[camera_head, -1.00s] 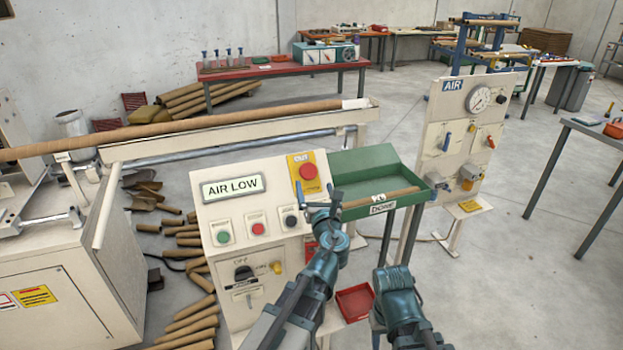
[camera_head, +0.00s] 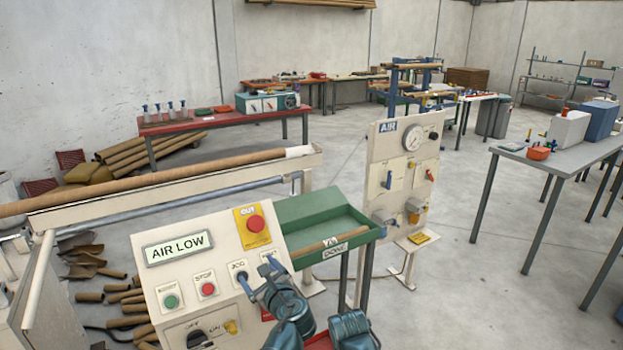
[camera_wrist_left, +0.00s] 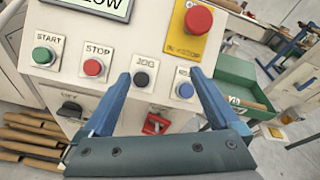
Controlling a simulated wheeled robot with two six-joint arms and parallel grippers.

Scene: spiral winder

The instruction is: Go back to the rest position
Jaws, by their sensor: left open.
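My left gripper (camera_head: 257,273) is open and empty in front of the cream control panel (camera_head: 222,262). In the left wrist view its two blue fingers (camera_wrist_left: 160,80) stand apart, one on each side of the JOG button (camera_wrist_left: 142,77) as seen, with the right fingertip near the blue button (camera_wrist_left: 185,90). I cannot tell whether either fingertip touches the panel. Part of my right arm shows at the bottom of the head view, but its jaws are not visible. The panel display (camera_head: 178,248) reads AIR LOW.
A green tray (camera_head: 345,222) marked DONE holds a cardboard tube (camera_head: 318,246). The AIR stand (camera_head: 398,165) with its gauge is behind it to the right. A grey table (camera_head: 535,170) stands farther right. Bare floor lies between the stand and that table.

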